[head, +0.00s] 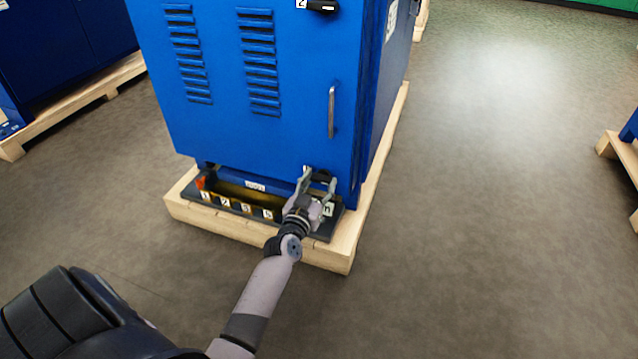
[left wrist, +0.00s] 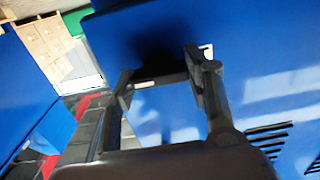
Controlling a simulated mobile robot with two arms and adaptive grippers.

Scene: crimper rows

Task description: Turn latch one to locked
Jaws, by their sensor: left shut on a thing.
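The blue cabinet (head: 290,110) has a black latch (head: 322,176) at its lower right corner. A small white tag beside this latch is partly covered and I cannot read its number. My left gripper (head: 318,184) is shut on this black latch. In the left wrist view the latch (left wrist: 160,75) shows dark between the two fingers (left wrist: 162,85), against the blue door. Its exact angle is hard to tell there. A second black latch (head: 322,6), tagged 2, is at the top edge of the head view. My right gripper is not in view.
The cabinet stands on a wooden pallet (head: 345,258). A dark tray (head: 235,206) with number tags lies at its foot. A vertical silver handle (head: 331,112) is on the door. Other blue cabinets stand at left and right; the grey floor (head: 500,170) between is clear.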

